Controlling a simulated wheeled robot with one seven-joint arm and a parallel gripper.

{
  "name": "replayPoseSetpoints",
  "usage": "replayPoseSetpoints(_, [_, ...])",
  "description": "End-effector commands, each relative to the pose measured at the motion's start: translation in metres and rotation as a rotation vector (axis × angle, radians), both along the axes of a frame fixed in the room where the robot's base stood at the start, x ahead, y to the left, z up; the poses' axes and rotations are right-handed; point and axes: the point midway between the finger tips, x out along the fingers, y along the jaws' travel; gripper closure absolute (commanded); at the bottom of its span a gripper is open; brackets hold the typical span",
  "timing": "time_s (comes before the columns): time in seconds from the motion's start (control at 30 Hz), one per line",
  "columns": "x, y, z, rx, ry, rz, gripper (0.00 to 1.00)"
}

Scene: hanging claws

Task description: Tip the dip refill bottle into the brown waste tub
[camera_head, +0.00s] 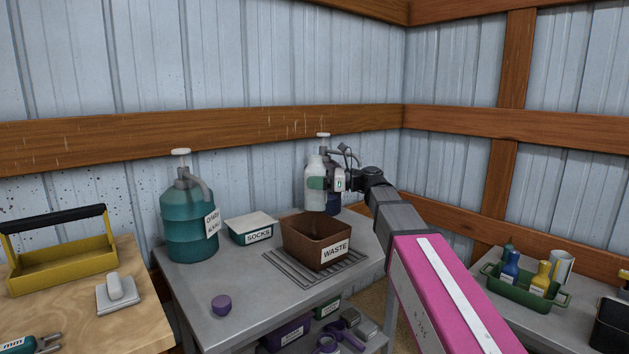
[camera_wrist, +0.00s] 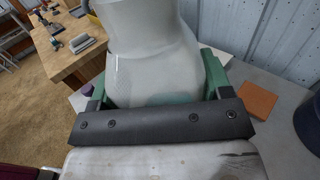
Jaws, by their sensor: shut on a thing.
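The dip refill bottle (camera_head: 315,167) is a translucent white bottle, held about upright behind the brown waste tub, with its base near the height of the tub's rim. My gripper (camera_head: 322,184) is shut on its body, with green fingers on either side. In the wrist view the bottle (camera_wrist: 150,40) fills the space between the fingers of my gripper (camera_wrist: 155,85), and some greenish liquid shows low in it. The brown waste tub (camera_head: 299,245), labelled WASTE, stands on a slotted drain grate on the grey table. The inside of its bottom is hidden.
A teal pump jug (camera_head: 187,232) and a SOCKS box (camera_head: 245,235) stand left of the tub. A second pump container (camera_head: 333,207) stands behind the bottle, partly hidden. A purple cap (camera_head: 221,304) lies on the front left of the table (camera_head: 190,290). Bare tabletop surrounds it.

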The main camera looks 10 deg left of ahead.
Motion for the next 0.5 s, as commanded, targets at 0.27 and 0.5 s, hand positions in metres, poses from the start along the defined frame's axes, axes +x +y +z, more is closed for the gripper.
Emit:
replayPoseSetpoints(0.27, [0.014,0.001,0.004,0.012,-0.17,0.0,0.85])
replayPoseSetpoints(0.5, [0.02,0.001,0.006,0.022,-0.287,0.0,0.85])
